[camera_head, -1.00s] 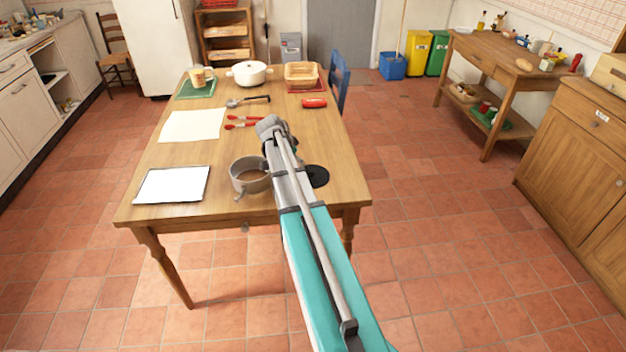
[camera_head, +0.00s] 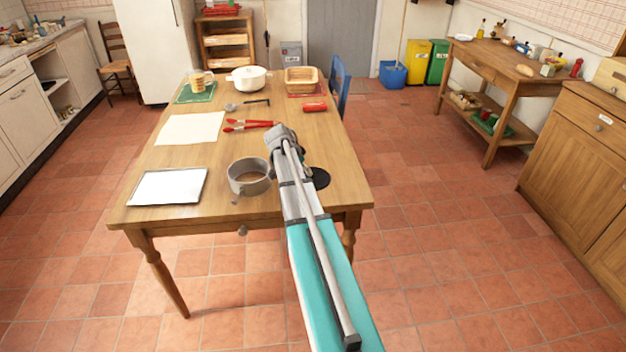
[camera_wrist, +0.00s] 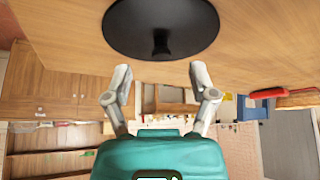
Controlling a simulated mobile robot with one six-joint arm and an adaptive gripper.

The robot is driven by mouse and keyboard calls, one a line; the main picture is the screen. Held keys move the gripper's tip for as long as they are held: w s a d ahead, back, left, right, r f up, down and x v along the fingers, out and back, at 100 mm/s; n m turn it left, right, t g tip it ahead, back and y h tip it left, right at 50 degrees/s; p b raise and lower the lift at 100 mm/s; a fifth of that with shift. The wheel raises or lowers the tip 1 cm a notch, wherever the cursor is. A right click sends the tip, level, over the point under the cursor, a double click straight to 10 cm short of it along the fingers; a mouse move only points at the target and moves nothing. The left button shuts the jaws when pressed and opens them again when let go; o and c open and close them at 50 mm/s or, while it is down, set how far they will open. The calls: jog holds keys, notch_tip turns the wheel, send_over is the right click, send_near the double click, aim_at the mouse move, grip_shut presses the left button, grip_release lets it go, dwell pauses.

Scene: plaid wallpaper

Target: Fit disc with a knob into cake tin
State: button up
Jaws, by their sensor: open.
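The black disc with a knob (camera_head: 319,177) lies on the wooden table near its right front corner, partly hidden behind my arm in the head view. In the wrist view the disc (camera_wrist: 160,22) shows at the top, with its dark knob (camera_wrist: 161,43) pointing toward my gripper. My gripper (camera_wrist: 160,80) is open and empty, its two fingers apart, with the knob just beyond the fingertips. The grey cake tin (camera_head: 248,177) is an open ring shape standing on the table, left of my arm and the disc.
A white tablet-like tray (camera_head: 168,186) and a white sheet (camera_head: 190,128) lie left of the tin. Red tongs (camera_head: 248,125), a red object (camera_head: 314,106), a white pot (camera_head: 248,78) and a basket (camera_head: 300,79) lie farther back. A blue chair (camera_head: 341,85) stands at the right.

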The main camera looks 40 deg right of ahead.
aim_at(321, 179)
jog(key=shift+d+b+x, duration=0.25)
jog(key=shift+b+x, duration=1.9)
jog(key=shift+x, duration=0.45)
jog(key=shift+r, duration=0.15)
grip_shut()
